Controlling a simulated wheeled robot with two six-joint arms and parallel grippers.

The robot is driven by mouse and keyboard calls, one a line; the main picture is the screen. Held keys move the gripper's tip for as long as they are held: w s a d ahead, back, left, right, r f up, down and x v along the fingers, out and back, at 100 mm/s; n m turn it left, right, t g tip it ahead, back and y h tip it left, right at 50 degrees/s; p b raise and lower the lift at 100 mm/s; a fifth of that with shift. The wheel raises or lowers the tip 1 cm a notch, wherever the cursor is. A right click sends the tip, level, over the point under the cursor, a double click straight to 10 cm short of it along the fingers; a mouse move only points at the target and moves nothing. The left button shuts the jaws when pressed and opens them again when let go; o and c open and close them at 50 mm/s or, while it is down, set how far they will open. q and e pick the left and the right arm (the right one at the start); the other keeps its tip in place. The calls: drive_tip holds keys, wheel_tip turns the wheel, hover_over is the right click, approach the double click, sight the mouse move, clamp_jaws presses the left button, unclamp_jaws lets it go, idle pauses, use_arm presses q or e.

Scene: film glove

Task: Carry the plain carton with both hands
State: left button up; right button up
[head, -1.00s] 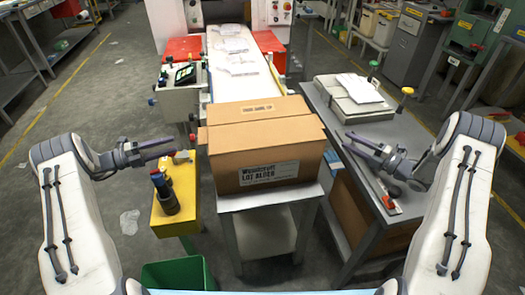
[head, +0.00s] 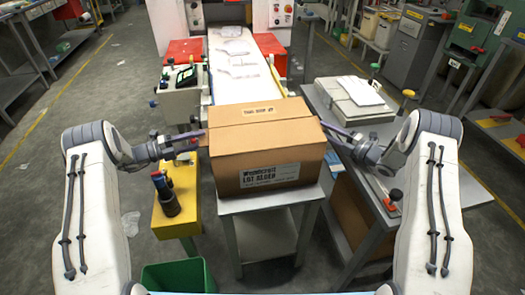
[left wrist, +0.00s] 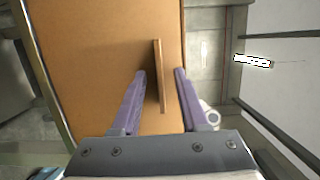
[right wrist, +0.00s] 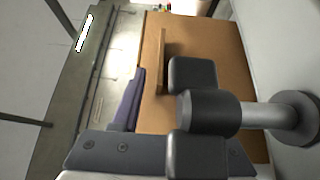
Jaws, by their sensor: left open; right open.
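The plain brown carton (head: 240,165) sits upright and closed on a small grey stand (head: 228,207), with a printed label on its front. My left gripper (head: 188,139) is at the carton's left side. In the left wrist view its open fingers (left wrist: 160,74) lie either side of a thin cardboard ridge on the carton (left wrist: 85,60), with gaps on both sides. My right gripper (head: 335,136) is at the carton's right side. In the right wrist view one finger shows beside a similar ridge on the carton (right wrist: 215,50); a dark knobbed part hides the other finger.
A yellow stand (head: 176,215) with a dark cylinder is left of the carton. A grey bench (head: 345,110) with a pale case is close on the right. A conveyor (head: 240,65) runs behind. A green bin (head: 178,275) is at front left. Floor at left is mostly clear.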

use_arm(q)
drive_tip(key=shift+w+d, duration=0.15)
drive_tip(key=shift+d, duration=0.15)
use_arm(e)
drive_tip(key=shift+w+a, duration=0.2)
drive_tip(key=shift+a, duration=0.1)
use_arm(q)
clamp_jaws()
use_arm(e)
clamp_jaws()
drive_tip(key=shift+d, duration=0.1)
idle(0.7)
